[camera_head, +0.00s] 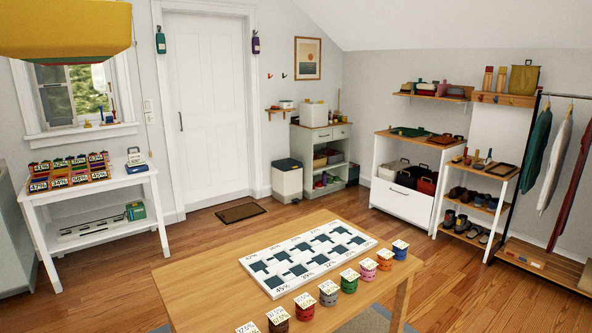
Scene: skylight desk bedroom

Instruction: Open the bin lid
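A white bin (288,183) with a dark lid (287,164) stands on the floor against the back wall, between the door and a pale green cabinet. The lid looks shut, lying flat on top of the bin. Neither of my grippers is in view, and the bin is far across the room.
A wooden table (188,281) with a white board and several colored jars fills the foreground. A brown doormat (240,213) lies before the white door (207,110). The green cabinet (323,158) stands right of the bin. Wooden floor between the table and bin is clear.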

